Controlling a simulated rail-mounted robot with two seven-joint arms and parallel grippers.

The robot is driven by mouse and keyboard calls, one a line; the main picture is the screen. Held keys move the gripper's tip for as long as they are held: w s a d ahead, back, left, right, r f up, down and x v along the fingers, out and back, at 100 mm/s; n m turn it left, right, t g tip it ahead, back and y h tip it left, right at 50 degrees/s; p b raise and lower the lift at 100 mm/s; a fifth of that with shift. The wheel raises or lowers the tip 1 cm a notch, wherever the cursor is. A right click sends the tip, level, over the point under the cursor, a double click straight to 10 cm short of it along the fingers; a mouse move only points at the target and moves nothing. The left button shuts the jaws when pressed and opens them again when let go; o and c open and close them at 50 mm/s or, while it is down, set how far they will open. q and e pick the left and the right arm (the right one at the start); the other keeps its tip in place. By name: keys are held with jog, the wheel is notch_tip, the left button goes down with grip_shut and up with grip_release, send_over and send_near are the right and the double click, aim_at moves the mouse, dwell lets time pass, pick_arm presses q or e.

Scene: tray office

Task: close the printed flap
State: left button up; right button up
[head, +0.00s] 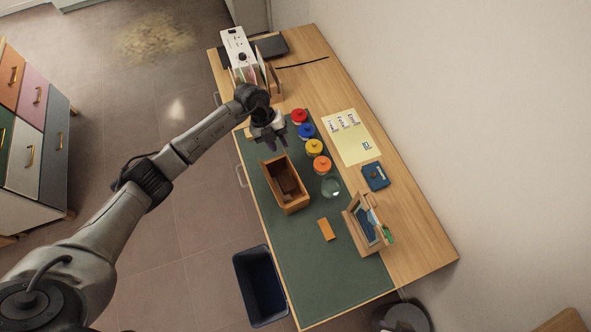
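No part that I can name for sure as the printed flap shows. A wooden stand or box with a tilted, framed panel (365,222) bearing a blue picture stands at the right side of the green mat. An open-topped wooden box (284,184) with a dark inside sits mid-mat. My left gripper (275,143) is above the mat just behind this box, fingers pointing down and apart, with nothing seen between them. It is well away from the framed panel. My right gripper is not in view.
Several lidded jars, including a red one (299,116), and a clear glass (331,186) line the green mat (340,270). An orange block (326,229), a blue box (375,176) and a yellow sheet (352,137) lie nearby. A dark bin (239,290) stands beside the desk.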

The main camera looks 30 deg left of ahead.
pick_arm(q)
jog(key=d+f+n, duration=0.1)
jog(key=d+f, duration=0.1)
jog(key=f, duration=0.2)
jog(key=d+f+n, duration=0.1)
jog(key=d+f, duration=0.1)
jog(key=f, duration=0.2)
jog(key=s+d+f+n, duration=0.1)
jog(key=d+f, duration=0.1)
jog(key=f, duration=0.2)
jog(key=shift+f+b, duration=0.2)
jog(key=shift+b, duration=0.1)
grip_shut()
dwell(0.4)
